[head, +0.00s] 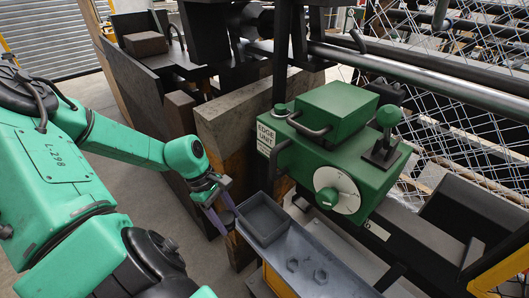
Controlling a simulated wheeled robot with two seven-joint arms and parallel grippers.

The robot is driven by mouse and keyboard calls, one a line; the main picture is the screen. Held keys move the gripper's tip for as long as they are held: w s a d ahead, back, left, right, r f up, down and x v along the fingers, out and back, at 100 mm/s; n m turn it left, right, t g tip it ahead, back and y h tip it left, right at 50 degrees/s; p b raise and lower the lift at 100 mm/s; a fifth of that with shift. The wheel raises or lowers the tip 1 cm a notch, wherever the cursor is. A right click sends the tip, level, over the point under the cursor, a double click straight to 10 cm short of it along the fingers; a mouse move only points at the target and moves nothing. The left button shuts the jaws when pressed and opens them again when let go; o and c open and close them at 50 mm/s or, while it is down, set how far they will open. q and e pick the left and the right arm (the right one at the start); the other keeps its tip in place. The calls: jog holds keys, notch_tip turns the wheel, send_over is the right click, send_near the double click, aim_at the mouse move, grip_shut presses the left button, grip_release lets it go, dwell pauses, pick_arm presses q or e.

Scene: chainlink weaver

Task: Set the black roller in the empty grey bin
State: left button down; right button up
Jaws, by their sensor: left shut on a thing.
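My left gripper (228,216) has slim purple fingers pointing down, just left of a small grey bin. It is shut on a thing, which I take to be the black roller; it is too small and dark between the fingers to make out. The grey bin (262,217) is a shallow open box at the left end of a grey ledge, and its inside looks empty. The gripper appears beside its left wall, not over it. My right gripper is not in view.
A green machine head (340,150) with a white dial and handles stands right of and behind the bin. A tall stone-grey block (235,110) rises behind the gripper. The grey ledge (320,270) carries hex bolts. Chain-link mesh (450,100) is at right.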

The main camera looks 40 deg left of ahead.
pick_arm(q)
jog(key=w+d+b, duration=0.1)
jog(key=w+d, duration=0.2)
jog(key=w, duration=0.7)
jog(key=f, duration=0.7)
jog(key=shift+w+d+f, duration=0.1)
jog(key=shift+w+d, duration=0.1)
jog(key=shift+w, duration=0.05)
jog(key=shift+c, duration=2.3)
grip_release()
jog(key=v, duration=0.6)
jog(key=shift+p, duration=0.3)
jog(key=shift+v, duration=0.85)
jog(key=shift+d, duration=0.1)
